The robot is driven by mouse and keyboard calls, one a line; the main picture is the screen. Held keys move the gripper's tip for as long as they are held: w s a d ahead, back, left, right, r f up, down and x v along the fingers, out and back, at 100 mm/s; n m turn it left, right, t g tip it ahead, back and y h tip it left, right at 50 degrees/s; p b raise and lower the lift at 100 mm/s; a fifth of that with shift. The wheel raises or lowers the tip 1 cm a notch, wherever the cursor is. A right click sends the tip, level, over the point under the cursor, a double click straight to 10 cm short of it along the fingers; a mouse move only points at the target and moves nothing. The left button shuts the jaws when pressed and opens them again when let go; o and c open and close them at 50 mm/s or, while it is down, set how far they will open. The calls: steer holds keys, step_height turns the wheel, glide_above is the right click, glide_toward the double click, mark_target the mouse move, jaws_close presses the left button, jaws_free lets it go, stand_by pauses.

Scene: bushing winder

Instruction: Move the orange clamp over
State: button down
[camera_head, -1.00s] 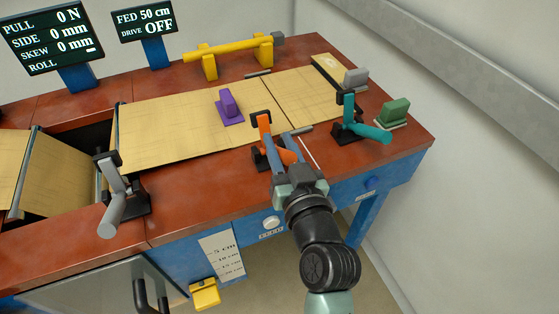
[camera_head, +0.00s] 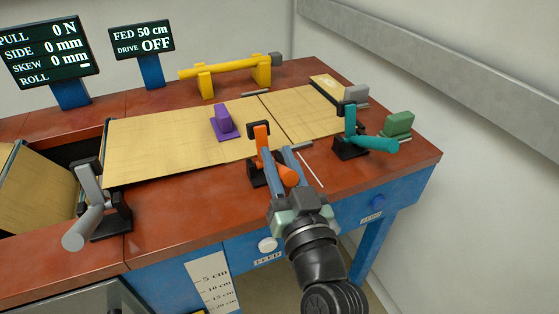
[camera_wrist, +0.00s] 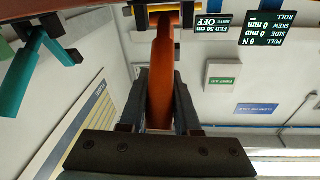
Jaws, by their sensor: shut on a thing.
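The orange clamp (camera_head: 262,138) stands on a black base at the front edge of the tan sheet. Its orange upright part rises from the base and its handle reaches toward the front right. My gripper (camera_head: 276,153) is shut on the orange handle, with one blue-grey finger on each side of it. In the wrist view the orange handle (camera_wrist: 161,75) runs up between the two dark fingers. The fingers and wrist hide part of the base and handle.
A teal clamp (camera_head: 370,142) stands to the right, with a green block (camera_head: 397,124) beyond it. A purple block (camera_head: 223,122) sits on the tan sheet (camera_head: 160,145). A grey clamp (camera_head: 95,205) is at the left. Bare red tabletop lies in front.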

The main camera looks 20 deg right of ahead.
steer(key=c, duration=0.6)
jaws_free()
steer(key=shift+f, duration=0.1)
steer(key=shift+s+a+f+b, duration=0.25)
steer(key=shift+s+b, duration=0.25)
steer(key=shift+s, duration=1.65)
steer(key=shift+s+a+f+b, duration=0.1)
steer(key=shift+s+f+b, duration=0.3)
steer(key=shift+s, duration=1.7)
steer(key=shift+s+a+f+b, duration=0.2)
steer(key=shift+s+b, duration=0.4)
steer(key=shift+s, duration=1.55)
steer(key=shift+r, duration=0.1)
